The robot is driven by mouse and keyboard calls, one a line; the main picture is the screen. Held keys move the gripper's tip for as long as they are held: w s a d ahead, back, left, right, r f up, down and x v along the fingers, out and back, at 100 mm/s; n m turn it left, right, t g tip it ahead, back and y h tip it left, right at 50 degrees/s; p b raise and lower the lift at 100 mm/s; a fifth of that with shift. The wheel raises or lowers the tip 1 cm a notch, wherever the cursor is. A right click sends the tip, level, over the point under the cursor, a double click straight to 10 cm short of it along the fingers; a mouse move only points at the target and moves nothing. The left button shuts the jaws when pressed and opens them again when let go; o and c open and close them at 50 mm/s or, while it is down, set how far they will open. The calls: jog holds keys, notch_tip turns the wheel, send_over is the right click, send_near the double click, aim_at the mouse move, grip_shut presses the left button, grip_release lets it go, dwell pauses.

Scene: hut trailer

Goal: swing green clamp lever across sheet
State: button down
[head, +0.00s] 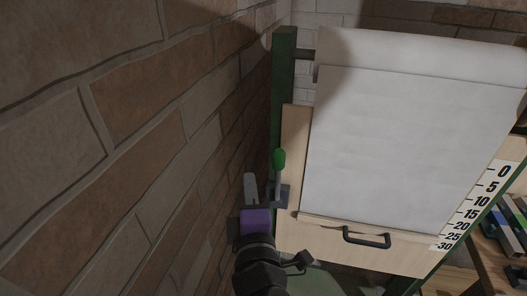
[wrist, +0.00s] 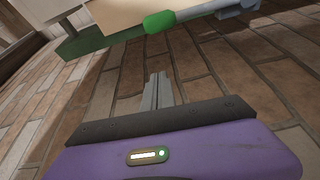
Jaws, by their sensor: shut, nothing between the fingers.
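The green clamp lever (head: 279,160) stands upright on its grey base at the left edge of the wooden board, beside the white sheet (head: 390,150). In the wrist view the lever's green grip (wrist: 160,22) lies ahead at the top, with its grey shaft running right. My gripper (head: 250,180) is shut and empty, just left of the lever, between it and the brick wall. My shut fingers (wrist: 158,88) also show in the wrist view, apart from the green grip.
The brick wall (head: 110,130) runs close along the left. The wooden board (head: 345,252) carries a black handle (head: 366,239) and a number scale (head: 475,205) at its right. A green post (head: 283,85) rises behind the lever. A shelf with boxes (head: 505,230) stands at the right.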

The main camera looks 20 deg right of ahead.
jog(key=shift+s+d+f, duration=0.1)
jog(key=shift+d+f, duration=0.15)
jog(key=shift+d, duration=0.05)
jog(key=p, duration=0.4)
send_over(278, 180)
jog(key=a, duration=0.3)
jog(key=shift+d+f+b, duration=0.1)
jog(key=shift+d+b, duration=0.05)
jog(key=shift+b, duration=0.15)
